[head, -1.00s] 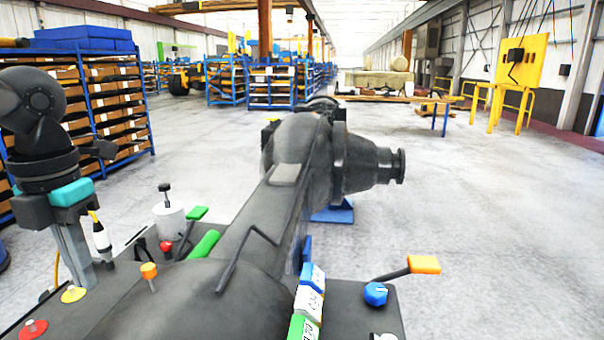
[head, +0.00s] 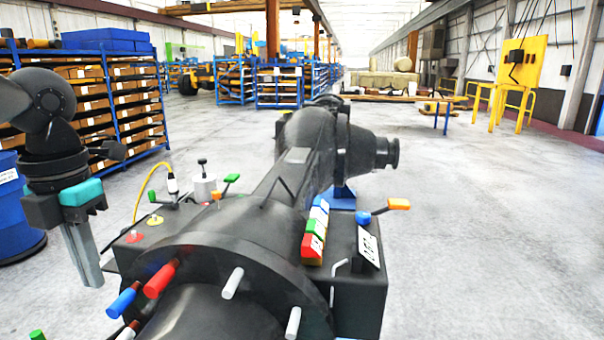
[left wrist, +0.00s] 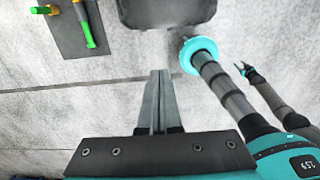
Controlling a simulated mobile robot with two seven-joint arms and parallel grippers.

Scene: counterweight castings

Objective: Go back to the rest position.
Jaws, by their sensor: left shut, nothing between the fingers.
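My left gripper (head: 92,284) hangs at the left of the head view, fingers pointing down and pressed together, empty. It stands in front of a blue drum and left of the large dark casting (head: 225,245), apart from it as far as I can see. In the left wrist view the left fingers (left wrist: 158,75) lie side by side with nothing between them, above grey floor. A small two-pronged end (left wrist: 243,68) on a dark arm shows at the right there; it may be my right gripper, too small to judge. The head view shows no right gripper.
The casting carries colored levers and pegs, including a red handle (head: 160,279) and an orange-tipped lever (head: 398,204). A blue drum (head: 12,215) and a shelf rack (head: 135,90) stand at left. Floor (head: 480,240) at right is clear. A dark mat (left wrist: 78,35) shows in the wrist view.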

